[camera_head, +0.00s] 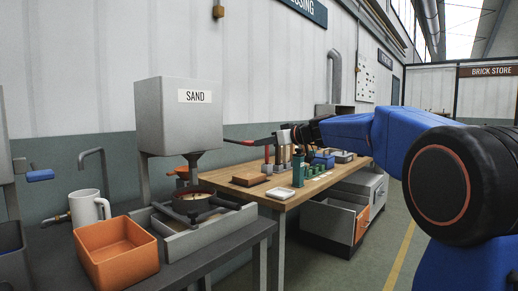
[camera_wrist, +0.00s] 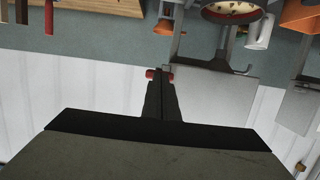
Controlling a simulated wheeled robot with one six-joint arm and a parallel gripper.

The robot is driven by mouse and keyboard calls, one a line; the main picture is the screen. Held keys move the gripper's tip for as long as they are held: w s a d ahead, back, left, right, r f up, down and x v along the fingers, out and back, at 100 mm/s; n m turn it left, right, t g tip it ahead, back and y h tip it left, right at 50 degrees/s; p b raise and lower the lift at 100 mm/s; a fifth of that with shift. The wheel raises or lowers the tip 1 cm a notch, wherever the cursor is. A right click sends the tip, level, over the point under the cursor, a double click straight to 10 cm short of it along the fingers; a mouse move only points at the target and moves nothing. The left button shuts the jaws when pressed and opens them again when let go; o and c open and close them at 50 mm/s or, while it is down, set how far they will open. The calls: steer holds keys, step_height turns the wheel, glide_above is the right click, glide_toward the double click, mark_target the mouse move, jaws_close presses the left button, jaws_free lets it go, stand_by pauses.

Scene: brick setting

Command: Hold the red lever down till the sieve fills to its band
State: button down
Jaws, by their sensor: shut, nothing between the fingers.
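The grey sand hopper (camera_head: 178,120), labelled SAND, stands on the dark bench. A dark arm runs right from it to the red lever (camera_head: 262,141). The lever's red end shows on both sides of my fingertips in the wrist view (camera_wrist: 150,74). My gripper (camera_head: 280,137) is shut with nothing between its fingers, its tips (camera_wrist: 163,72) overlapping the lever; I cannot tell whether they touch it. The round sieve (camera_head: 178,207) sits below the hopper spout over a grey tray. Pale contents and reddish marks show inside the sieve, also in the wrist view (camera_wrist: 232,13); the level is unclear.
An orange bin (camera_head: 118,255) and a white mug (camera_head: 90,207) stand left of the sieve. A wooden workbench (camera_head: 285,195) with several tools and blocks lies right, below my arm. A grey drawer cabinet (camera_head: 330,222) stands under it. Floor at the right is clear.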

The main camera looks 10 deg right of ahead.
steer(key=s+d, duration=0.5)
steer(key=s, duration=0.1)
steer(key=shift+s, duration=0.35)
steer(key=shift+a, duration=0.1)
steer(key=s+a+f+m+g+h, duration=0.2)
steer(key=s+a+f, duration=0.1)
steer(key=s+f, duration=0.7)
steer(key=s+a+f+m+g+h, duration=0.1)
steer(key=s+a+f+g, duration=0.2)
steer(key=s+f, duration=0.65)
steer(key=s+d+f+m+g+h, duration=0.1)
steer(key=s+d+f+m+h, duration=0.1)
steer(key=s+f, duration=0.6)
steer(key=s+d+f+m+g+h, duration=0.1)
steer(key=s+d+f+h, duration=0.3)
steer(key=s+f, duration=0.5)
steer(key=s+m, duration=0.1)
steer(key=s, duration=0.7)
steer(key=shift+s+d+f, duration=0.15)
steer(key=shift+s, duration=0.2)
